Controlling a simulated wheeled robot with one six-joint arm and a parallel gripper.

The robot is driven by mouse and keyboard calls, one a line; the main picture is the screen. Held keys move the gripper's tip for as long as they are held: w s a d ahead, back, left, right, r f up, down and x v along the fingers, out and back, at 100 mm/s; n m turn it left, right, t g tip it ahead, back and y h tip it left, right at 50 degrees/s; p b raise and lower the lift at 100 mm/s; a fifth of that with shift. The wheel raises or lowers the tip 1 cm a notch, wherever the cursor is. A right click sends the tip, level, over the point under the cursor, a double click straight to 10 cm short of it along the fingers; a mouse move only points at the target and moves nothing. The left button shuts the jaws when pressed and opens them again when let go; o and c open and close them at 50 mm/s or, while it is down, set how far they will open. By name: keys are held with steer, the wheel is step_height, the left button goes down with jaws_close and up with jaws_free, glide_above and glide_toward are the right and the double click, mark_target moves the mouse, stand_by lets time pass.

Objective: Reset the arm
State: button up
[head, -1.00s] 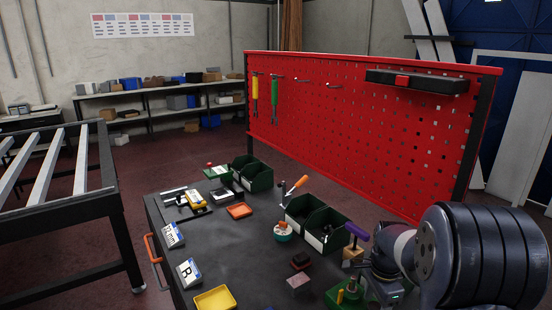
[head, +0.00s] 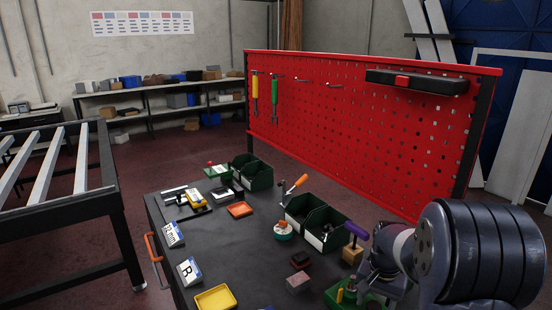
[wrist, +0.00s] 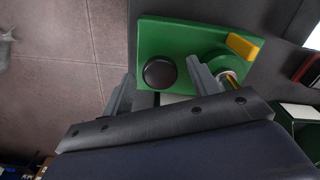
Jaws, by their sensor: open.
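My arm comes in from the right of the head view, with its wrist end low over the near right of the dark table (head: 225,255). In the wrist view my gripper (wrist: 160,88) is open, its two grey fingers apart. Beyond them lies a green fixture (wrist: 165,40) with a black round knob, a green round part and a yellow piece. The right finger overlaps the green round part in the picture; I cannot tell whether they touch. I see nothing held between the fingers. The green fixture also shows at the bottom of the head view (head: 332,296), partly hidden by my arm.
A purple-handled tool (head: 356,231) and a wooden block (head: 352,255) stand close to my wrist. Green bins (head: 325,238), a yellow tray (head: 215,298) and small blocks (head: 298,282) lie on the table. A red pegboard (head: 370,140) rises behind it.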

step_height(320, 180, up, 9)
steer(key=shift+f+b, duration=0.2)
steer(key=shift+b, duration=0.15)
steer(key=shift+s, duration=0.1)
